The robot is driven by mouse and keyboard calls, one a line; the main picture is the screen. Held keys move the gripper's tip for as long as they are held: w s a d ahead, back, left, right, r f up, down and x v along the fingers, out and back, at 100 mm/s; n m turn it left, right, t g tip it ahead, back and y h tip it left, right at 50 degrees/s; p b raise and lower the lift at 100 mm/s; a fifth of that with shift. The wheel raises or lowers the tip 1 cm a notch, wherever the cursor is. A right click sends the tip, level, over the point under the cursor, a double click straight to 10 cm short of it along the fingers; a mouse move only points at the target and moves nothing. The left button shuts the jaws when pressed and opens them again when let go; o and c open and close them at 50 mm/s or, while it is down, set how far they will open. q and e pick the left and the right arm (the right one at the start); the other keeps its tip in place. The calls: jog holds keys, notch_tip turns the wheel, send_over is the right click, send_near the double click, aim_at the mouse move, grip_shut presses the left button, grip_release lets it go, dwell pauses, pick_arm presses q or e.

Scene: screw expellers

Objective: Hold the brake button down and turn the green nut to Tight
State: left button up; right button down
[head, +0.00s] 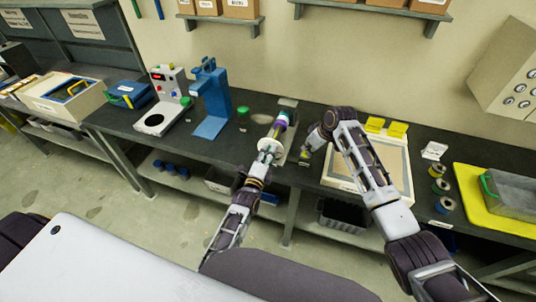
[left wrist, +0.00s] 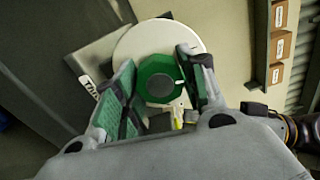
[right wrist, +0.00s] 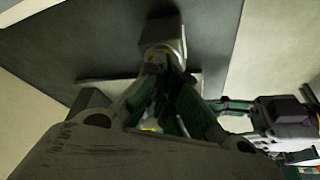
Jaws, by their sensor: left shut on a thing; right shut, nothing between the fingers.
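The screw expeller (head: 281,122) stands at the bench's front edge, with a pale disc at its near end. In the left wrist view the green nut (left wrist: 158,79) sits in front of the pale disc (left wrist: 190,38), between the fingers of my left gripper (left wrist: 160,85), which is shut on it. A white label (left wrist: 88,86), only partly readable, is left of the disc. My right gripper (head: 303,158) is shut and empty beside the expeller. In the right wrist view its fingertips (right wrist: 160,75) meet at a small grey block (right wrist: 163,33). The brake button is not clearly visible; the fingertips may cover it.
A blue press stand (head: 212,105) and a grey device with a round plate (head: 160,113) stand left on the dark bench. A framed tray (head: 395,160) is behind my right arm. Spools (head: 441,187) and a yellow mat (head: 468,190) lie further right.

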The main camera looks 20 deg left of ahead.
pick_arm(q)
jog(key=shift+m, duration=3.4)
jog(key=o, duration=0.8)
jog(key=n, duration=0.4)
jog(key=shift+n, duration=2)
jog(key=shift+c, duration=0.3)
